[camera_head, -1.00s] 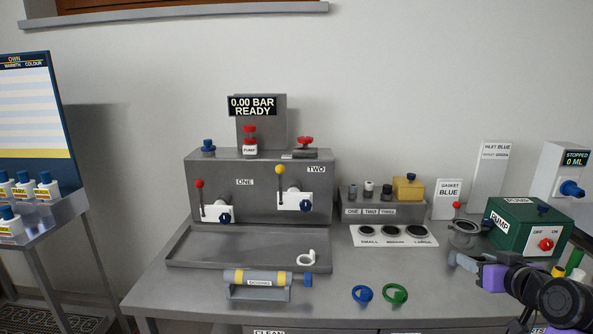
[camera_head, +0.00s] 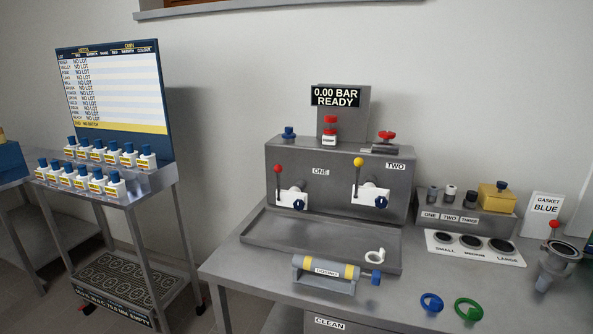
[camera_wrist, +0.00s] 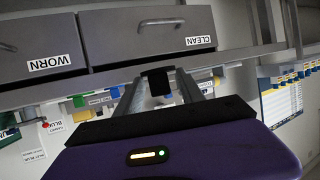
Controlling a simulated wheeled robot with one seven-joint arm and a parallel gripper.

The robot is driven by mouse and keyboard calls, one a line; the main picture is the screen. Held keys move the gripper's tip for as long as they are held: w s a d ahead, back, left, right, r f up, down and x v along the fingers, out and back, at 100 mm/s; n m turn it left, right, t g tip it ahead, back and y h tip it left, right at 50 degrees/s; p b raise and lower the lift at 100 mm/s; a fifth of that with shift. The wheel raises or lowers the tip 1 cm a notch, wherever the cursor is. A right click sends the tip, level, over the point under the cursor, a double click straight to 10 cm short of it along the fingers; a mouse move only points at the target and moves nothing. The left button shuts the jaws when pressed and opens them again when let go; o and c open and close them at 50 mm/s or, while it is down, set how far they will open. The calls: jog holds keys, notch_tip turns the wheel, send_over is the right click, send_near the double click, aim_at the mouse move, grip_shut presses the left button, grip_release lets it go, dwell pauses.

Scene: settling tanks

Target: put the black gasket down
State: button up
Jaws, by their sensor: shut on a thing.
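In the wrist view a small black piece, taken to be the black gasket (camera_wrist: 158,83), sits between the two grey fingers of my gripper (camera_wrist: 159,76). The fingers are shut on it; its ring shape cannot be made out. Beyond it are two grey drawers, a WORN drawer (camera_wrist: 40,44) and a CLEAN drawer (camera_wrist: 150,32), both seen upside down and shut. My gripper is out of the head view. The CLEAN drawer's label (camera_head: 329,323) shows there at the bottom edge.
A blue ring (camera_head: 431,303) and a green ring (camera_head: 468,309) lie on the grey bench (camera_head: 400,320). A white ring (camera_head: 375,256) is in the shallow tray (camera_head: 300,250). A cylinder on a stand (camera_head: 325,272) sits in front. A lot rack (camera_head: 100,190) stands left, across a gap.

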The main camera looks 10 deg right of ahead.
jog(key=s+a+f+n+y, duration=0.1)
jog(key=s+a+f, duration=0.1)
jog(key=a, duration=0.4)
jog(key=s+a+f+n+y, duration=0.1)
jog(key=s+a+f, duration=0.1)
jog(key=a+f, duration=0.3)
jog(key=shift+s+a, duration=0.4)
jog(key=shift+a, duration=0.45)
jog(key=shift+d, duration=0.1)
